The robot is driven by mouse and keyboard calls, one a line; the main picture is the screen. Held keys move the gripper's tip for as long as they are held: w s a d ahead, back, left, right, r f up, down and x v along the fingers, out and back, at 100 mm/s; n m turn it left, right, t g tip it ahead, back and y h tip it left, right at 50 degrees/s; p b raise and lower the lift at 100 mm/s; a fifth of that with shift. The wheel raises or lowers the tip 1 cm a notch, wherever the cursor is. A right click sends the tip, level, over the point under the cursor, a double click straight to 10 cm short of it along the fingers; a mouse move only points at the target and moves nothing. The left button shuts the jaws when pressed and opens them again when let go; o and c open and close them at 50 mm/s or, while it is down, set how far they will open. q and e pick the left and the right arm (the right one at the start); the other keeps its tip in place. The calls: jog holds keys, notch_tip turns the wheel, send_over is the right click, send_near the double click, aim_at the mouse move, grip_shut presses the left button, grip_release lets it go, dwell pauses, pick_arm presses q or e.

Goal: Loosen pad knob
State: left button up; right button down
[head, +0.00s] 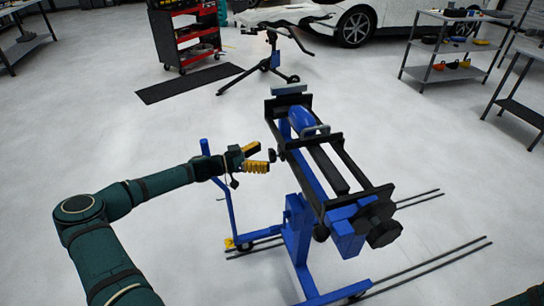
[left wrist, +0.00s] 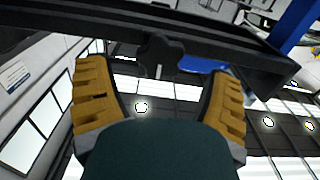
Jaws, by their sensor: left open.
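The blue and black stand (head: 297,228) rises in the middle of the head view, with a long black frame on top. A small black knob (head: 272,155) sticks out from the left side of that frame. My left gripper (head: 262,158) is open, its yellow fingers pointing at this knob from the left, close to it. In the left wrist view the dark lobed knob (left wrist: 160,54) sits ahead of and between the two spread fingers, under a dark bar (left wrist: 230,45). I cannot tell whether any finger touches it. My right gripper is out of view.
A larger black knob (head: 383,233) is on the near end of the frame. A blue upright handle (head: 206,150) stands just behind my left wrist. A red tool cart (head: 185,35), a black mat (head: 180,86) and shelves (head: 455,45) stand farther off. Floor at left is clear.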

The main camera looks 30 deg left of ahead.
aim_at(269, 155)
pick_arm(q)
jog(key=shift+x, duration=1.65)
jog(key=c, duration=1.2)
